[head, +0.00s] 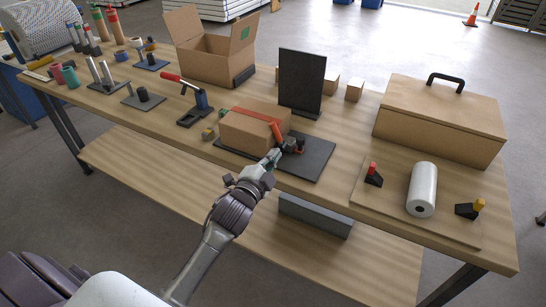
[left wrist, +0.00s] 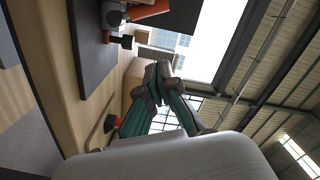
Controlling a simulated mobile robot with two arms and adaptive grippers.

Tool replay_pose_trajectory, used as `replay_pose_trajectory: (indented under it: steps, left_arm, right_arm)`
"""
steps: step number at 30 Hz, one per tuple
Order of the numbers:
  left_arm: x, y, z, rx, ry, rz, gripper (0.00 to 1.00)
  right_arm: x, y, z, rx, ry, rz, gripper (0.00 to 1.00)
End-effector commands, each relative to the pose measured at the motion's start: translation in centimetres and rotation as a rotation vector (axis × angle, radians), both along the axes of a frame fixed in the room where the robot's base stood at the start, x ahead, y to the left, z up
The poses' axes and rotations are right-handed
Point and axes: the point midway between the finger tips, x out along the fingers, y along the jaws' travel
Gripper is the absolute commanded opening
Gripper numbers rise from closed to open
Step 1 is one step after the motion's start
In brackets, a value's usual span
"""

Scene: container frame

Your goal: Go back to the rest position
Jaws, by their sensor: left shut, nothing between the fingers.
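My left arm reaches up from the bottom of the head view. Its gripper (head: 273,157) is shut and empty, at the front edge of a dark plate (head: 315,160) on the workbench, close to a clamp with an orange handle (head: 276,131). I cannot tell whether it touches the clamp. In the left wrist view the gripper's fingertips (left wrist: 160,72) are together with nothing between them. A closed cardboard box (head: 250,130) with a red strip on top rests on the plate behind the gripper. My right gripper is not in view.
The bench (head: 345,195) also holds an open carton (head: 212,65), an upright black panel (head: 302,82), a red-handled toggle clamp (head: 193,102), a large lidded case (head: 440,120) and a white roll (head: 422,190). A lower shelf (head: 180,185) lies beneath. The floor in front is clear.

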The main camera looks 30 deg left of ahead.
Motion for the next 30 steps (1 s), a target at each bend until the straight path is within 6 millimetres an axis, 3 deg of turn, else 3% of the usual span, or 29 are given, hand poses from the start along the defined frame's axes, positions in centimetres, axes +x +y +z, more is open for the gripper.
replay_pose_trajectory:
  steps: [10,14,17,23,26,30]
  left_arm:
    - [0.0,0.0,-0.1,-0.001,0.002,0.0,0.0]
    - [0.0,-0.1,-2.9,-0.03,0.055,0.002,0.0]
    - [-0.6,-0.1,-8.3,-0.092,0.157,0.009,0.0]
    - [-5.1,-0.6,-22.8,-0.262,0.436,0.059,0.0]
    - [-8.9,-1.0,-29.6,-0.344,0.572,0.1,0.0]
    - [-15.6,-1.4,-38.0,-0.447,0.757,0.178,0.0]
  right_arm:
    - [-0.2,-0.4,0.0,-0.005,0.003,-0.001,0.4]
    - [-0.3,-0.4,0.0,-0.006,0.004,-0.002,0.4]
    - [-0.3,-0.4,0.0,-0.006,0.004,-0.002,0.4]
    - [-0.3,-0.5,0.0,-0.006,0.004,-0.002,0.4]
    - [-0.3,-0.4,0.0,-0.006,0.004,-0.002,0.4]
    - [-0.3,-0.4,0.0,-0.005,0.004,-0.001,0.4]
